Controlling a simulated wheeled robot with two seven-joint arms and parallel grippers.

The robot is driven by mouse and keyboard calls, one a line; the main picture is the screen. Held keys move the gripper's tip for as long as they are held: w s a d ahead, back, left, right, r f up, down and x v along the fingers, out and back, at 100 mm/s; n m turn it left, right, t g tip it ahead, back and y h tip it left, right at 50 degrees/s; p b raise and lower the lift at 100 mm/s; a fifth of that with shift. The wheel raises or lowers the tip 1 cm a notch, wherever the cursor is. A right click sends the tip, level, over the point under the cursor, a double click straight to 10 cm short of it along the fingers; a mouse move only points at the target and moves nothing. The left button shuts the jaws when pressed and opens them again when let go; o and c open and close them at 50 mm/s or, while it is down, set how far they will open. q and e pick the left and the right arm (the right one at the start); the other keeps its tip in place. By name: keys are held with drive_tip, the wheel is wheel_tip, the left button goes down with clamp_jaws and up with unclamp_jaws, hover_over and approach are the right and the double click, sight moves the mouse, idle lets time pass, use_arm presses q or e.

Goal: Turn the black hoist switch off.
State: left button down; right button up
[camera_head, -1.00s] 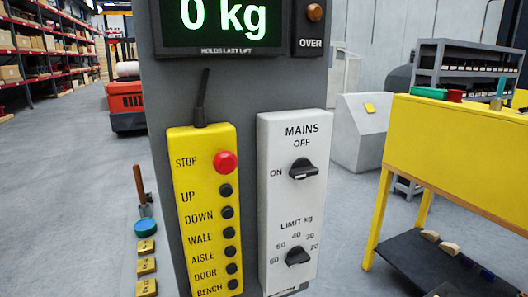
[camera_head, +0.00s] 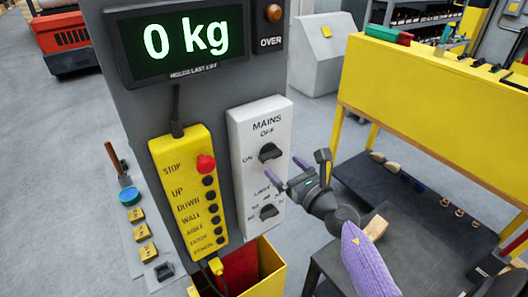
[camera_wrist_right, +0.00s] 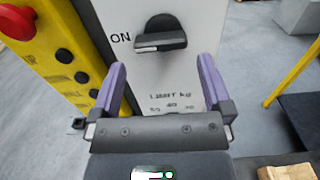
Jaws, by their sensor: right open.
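The black MAINS switch (camera_head: 269,152) is a rotary knob on the white panel (camera_head: 240,135), with OFF marked above it and ON to its left. In the right wrist view the knob (camera_wrist_right: 160,34) has its grip bar lying roughly level, one end toward ON. My right gripper (camera_head: 284,170), with purple fingers, is open and empty in front of the panel, just below and right of the knob. In the right wrist view its fingertips (camera_wrist_right: 161,70) are spread to either side below the knob, apart from it. My left gripper is not in view.
A second black knob, LIMIT kg (camera_head: 269,211), sits below on the same panel. A yellow pendant (camera_head: 188,190) with a red STOP button (camera_head: 205,163) is at its left. The display (camera_head: 187,39) reads 0 kg. A yellow bench (camera_head: 430,100) stands right, and a yellow bin (camera_head: 271,268) below.

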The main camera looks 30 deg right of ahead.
sight(273, 158)
drive_tip(key=w, duration=0.5)
drive_tip(key=shift+a, duration=0.2)
